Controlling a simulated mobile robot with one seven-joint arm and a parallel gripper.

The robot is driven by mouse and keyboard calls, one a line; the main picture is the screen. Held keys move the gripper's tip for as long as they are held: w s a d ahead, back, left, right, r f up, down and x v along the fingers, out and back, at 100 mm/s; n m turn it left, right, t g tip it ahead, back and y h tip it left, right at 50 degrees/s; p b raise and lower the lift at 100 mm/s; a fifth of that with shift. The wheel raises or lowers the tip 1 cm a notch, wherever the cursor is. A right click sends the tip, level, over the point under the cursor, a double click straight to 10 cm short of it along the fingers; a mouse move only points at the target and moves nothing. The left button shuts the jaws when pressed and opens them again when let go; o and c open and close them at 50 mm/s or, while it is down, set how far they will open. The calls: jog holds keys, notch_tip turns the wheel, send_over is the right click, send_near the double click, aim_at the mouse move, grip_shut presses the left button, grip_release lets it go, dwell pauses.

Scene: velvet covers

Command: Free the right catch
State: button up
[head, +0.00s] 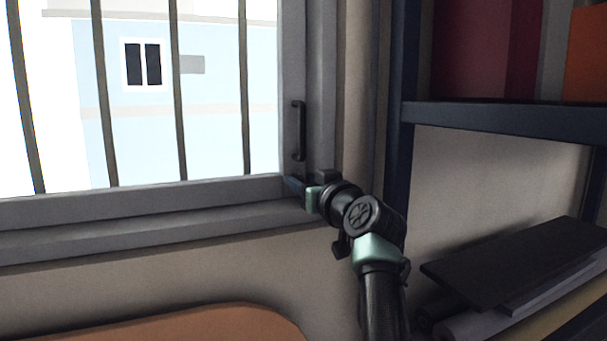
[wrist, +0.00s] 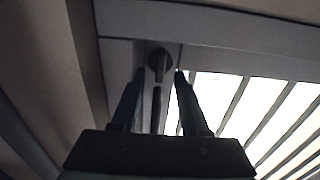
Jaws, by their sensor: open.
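The window's right catch (wrist: 158,62) is a dark piece with a rounded base and a short lever, on the grey frame near a corner in the wrist view. In the head view my gripper (head: 291,184) is at the lower right corner of the window, and I cannot make out the catch there. In the wrist view my gripper (wrist: 160,75) is open, with its two fingers spread on either side of the catch's lever end. Whether a finger touches the catch I cannot tell.
A dark upright pull handle (head: 298,130) is on the right window frame, above my gripper. The window has upright bars (head: 177,100). A dark blue shelf (head: 500,118) stands at the right, with dark flat items (head: 515,262) below. An orange-brown rounded surface (head: 200,325) is at the bottom.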

jog(key=shift+w+a, duration=0.1)
jog(key=shift+w, duration=0.1)
jog(key=shift+c, duration=0.2)
grip_shut()
